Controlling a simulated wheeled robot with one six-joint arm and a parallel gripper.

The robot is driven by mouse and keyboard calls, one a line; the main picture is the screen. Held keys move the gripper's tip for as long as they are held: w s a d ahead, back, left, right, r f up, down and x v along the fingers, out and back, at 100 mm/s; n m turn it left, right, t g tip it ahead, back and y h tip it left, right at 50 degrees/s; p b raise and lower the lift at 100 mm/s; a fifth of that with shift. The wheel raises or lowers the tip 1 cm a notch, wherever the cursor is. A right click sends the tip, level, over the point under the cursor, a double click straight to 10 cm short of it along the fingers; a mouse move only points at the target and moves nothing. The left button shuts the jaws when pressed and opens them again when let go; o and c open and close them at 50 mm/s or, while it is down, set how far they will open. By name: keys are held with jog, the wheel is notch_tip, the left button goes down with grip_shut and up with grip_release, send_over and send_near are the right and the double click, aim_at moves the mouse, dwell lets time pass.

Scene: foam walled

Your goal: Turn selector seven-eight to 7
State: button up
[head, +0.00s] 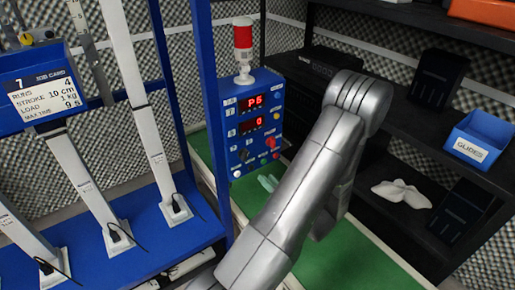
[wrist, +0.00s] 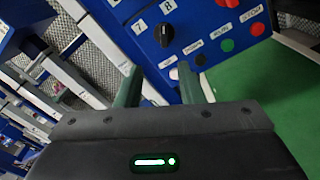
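The selector, a black knob (wrist: 165,35), sits on the blue control panel (wrist: 200,17) in the wrist view, with white labels 7 and 8 beside it. I cannot tell clearly which number it points to. My gripper (wrist: 160,77) is open, its two dark green fingers apart with nothing between them. The fingertips are below the knob in the picture and do not appear to touch it.
A red and white beacon (head: 243,50) tops the panel. Coloured buttons (wrist: 228,45) lie beside the selector. A green bench mat (head: 350,262) is mostly clear. Dark shelves at right hold a blue bin (head: 479,138) and a white cloth-like item (head: 401,194). A blue rack (head: 160,235) stands left.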

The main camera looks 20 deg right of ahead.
aim_at(247, 156)
jog(key=p+x, duration=0.1)
jog(key=x, duration=0.3)
jog(key=p+x, duration=0.1)
jog(key=x, duration=0.4)
jog(key=p+x, duration=0.1)
jog(key=x, duration=0.3)
jog(key=shift+w+d, duration=0.25)
jog(key=shift+w, duration=0.25)
jog(key=shift+c, duration=0.2)
grip_shut()
